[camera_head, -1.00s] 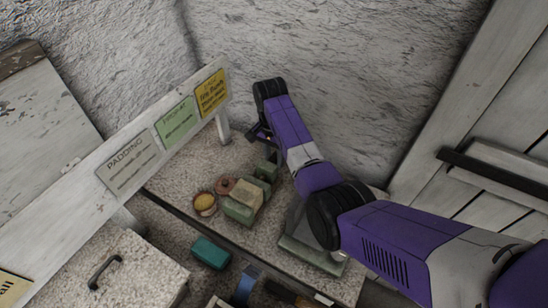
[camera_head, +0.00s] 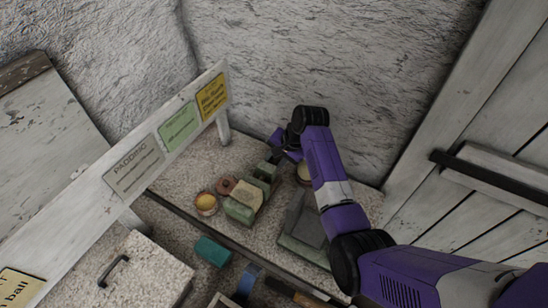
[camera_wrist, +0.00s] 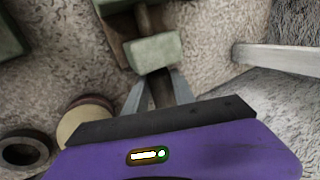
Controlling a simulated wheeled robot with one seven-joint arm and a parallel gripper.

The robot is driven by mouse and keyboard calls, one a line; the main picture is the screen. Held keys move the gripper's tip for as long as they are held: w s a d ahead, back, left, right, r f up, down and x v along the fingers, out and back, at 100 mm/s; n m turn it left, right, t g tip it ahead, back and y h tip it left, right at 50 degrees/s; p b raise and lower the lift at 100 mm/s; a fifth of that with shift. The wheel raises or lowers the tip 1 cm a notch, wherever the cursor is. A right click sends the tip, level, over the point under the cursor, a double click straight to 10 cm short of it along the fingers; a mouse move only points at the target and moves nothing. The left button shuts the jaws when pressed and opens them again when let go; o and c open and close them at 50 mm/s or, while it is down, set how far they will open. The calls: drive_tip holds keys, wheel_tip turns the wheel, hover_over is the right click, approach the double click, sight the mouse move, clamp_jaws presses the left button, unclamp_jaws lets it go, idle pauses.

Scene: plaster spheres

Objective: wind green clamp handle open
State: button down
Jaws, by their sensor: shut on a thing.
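The green clamp (camera_head: 240,210) lies on the speckled ledge, with a pale block between its green parts. In the wrist view its green end block (camera_wrist: 152,54) is just beyond my fingertips, with a rod running on behind it. My gripper (camera_wrist: 159,88) is shut on a dark bar, the clamp handle (camera_wrist: 161,92), which shows between the two grey fingers. In the head view my gripper (camera_head: 277,155) is at the far end of the clamp, and my wrist partly hides it and the handle.
A tin with yellow contents (camera_head: 206,203) and a pinkish round piece (camera_head: 226,185) stand left of the clamp. A teal block (camera_head: 211,251) lies in front. A dark plate (camera_head: 306,222) is to the right. A white sign board (camera_head: 120,180) crosses the left side.

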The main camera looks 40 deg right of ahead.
drive_tip(key=shift+s+d+t+y, duration=0.15)
drive_tip(key=shift+t+y, duration=0.25)
drive_tip(key=shift+t, duration=0.6)
drive_tip(key=c, duration=1)
unclamp_jaws()
drive_tip(key=shift+c, duration=0.2)
drive_tip(key=b+v, duration=0.1)
drive_tip(key=v, duration=0.6)
drive_tip(key=shift+s+r, duration=0.15)
drive_tip(key=shift+s, duration=0.2)
drive_tip(key=shift+d, duration=0.15)
